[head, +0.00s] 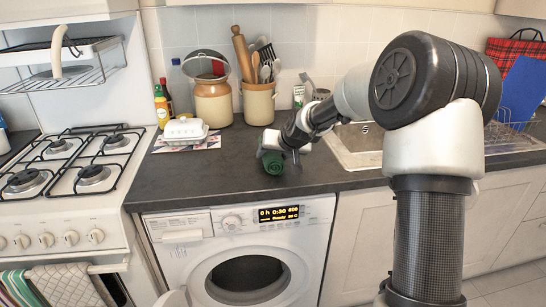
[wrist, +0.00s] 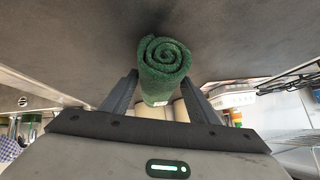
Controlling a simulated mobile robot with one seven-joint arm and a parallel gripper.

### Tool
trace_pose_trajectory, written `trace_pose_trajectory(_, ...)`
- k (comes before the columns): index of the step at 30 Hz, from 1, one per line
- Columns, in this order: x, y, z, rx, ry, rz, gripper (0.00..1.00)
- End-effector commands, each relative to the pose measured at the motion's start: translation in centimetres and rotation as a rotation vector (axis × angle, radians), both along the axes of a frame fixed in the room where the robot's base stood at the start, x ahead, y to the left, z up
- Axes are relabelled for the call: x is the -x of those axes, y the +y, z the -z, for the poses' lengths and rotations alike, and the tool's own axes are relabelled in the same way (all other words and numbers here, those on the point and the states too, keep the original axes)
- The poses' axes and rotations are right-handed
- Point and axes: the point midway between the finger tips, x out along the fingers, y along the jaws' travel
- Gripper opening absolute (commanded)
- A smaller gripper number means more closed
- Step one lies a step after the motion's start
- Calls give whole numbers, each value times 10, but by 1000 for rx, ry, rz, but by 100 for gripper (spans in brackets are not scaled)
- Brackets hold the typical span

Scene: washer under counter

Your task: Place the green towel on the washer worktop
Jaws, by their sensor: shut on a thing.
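The green towel is a tight roll (head: 273,164); its spiral end faces the camera in the wrist view (wrist: 164,54). My gripper (head: 270,148) is shut on the towel, with one dark finger on each side of the roll in the wrist view (wrist: 160,82). The towel is over the dark washer worktop (head: 215,172), right of its middle and near the front edge. I cannot tell whether it touches the surface. The washer (head: 195,238) stands below, with a lit display.
A white butter dish (head: 185,129) sits at the back left of the worktop. A lidded jar (head: 213,102) and a utensil crock (head: 259,102) stand at the back. The sink (head: 358,140) is right and the gas hob (head: 80,160) left. The worktop's left front is clear.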

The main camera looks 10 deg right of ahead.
Motion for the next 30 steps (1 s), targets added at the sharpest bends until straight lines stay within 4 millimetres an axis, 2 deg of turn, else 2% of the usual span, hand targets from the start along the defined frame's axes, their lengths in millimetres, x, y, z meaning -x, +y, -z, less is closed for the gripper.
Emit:
trace_pose_trajectory(11, -1, 0, 5, 1, -3, -1, 25)
trace_pose_trajectory(12, 0, 0, 5, 1, -2, -1, 58)
trace_pose_trajectory(15, 0, 0, 4, 1, -1, 0, 73)
trace_pose_trajectory(23, 0, 0, 4, 1, -1, -1, 73)
trace_pose_trajectory(26, 0, 0, -2, 1, -2, -1, 73)
trace_pose_trajectory(30, 13, -5, -14, 2, -4, 2, 73)
